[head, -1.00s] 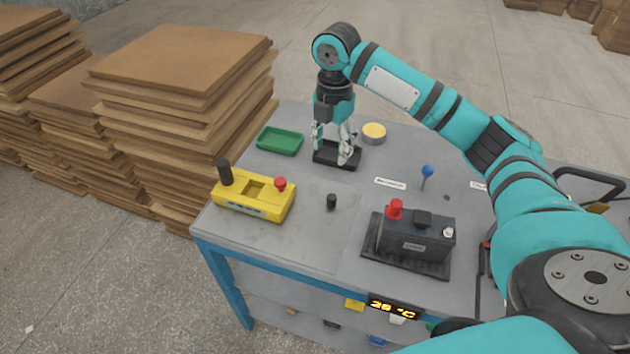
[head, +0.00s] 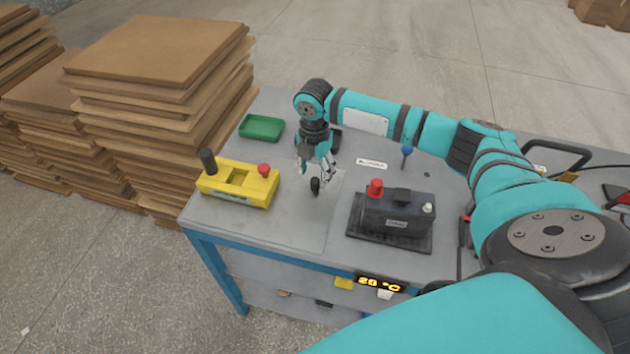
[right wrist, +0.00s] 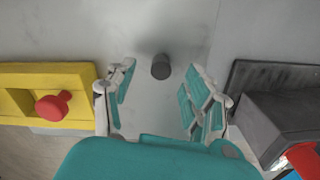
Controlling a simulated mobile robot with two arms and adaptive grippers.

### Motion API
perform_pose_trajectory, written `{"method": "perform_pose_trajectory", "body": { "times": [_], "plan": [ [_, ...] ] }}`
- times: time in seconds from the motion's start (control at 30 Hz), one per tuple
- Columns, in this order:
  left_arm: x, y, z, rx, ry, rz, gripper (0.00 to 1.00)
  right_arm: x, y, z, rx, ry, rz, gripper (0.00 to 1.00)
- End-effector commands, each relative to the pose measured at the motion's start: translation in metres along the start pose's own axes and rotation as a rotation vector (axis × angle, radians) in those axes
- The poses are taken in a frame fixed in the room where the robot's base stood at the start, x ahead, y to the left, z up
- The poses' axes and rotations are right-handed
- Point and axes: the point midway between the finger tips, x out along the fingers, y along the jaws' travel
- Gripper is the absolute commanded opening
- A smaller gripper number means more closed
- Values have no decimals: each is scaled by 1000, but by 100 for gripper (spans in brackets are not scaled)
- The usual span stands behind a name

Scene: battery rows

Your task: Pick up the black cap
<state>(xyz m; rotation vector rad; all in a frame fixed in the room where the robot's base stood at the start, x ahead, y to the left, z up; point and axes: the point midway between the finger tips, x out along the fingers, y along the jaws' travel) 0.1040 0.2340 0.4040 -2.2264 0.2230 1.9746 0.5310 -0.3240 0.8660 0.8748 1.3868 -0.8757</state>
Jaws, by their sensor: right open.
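The black cap (head: 315,186) is a small dark cylinder standing on the grey table, between the yellow box and the dark battery block. It also shows in the right wrist view (right wrist: 161,68), in the gap between the fingertips. My right gripper (head: 316,172) is open, pointing down at the cap from just behind and above it. In the right wrist view its two teal and white fingers (right wrist: 161,75) are spread to either side of the cap, with clear space on both sides. My left gripper is not in view.
A yellow box (head: 236,187) with a red knob stands left of the cap. A dark battery block (head: 397,217) with a red terminal stands right. A green tray (head: 261,128) lies farther back. Bare table lies in front of the cap.

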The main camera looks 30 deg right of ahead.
Motion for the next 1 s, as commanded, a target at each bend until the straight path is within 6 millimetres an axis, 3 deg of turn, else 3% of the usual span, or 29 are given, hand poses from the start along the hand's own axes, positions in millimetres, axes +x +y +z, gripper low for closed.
{"method": "perform_pose_trajectory", "body": {
  "times": [0.2,0.5,0.8,1.0],
  "plan": [
    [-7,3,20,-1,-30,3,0,29,-2,-2,0,2,-2,53],
    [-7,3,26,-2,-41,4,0,33,-2,-2,-1,0,0,52],
    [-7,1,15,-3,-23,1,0,33,-2,-1,0,0,-1,13],
    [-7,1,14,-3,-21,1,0,33,-2,-1,0,0,0,13]
  ]
}}
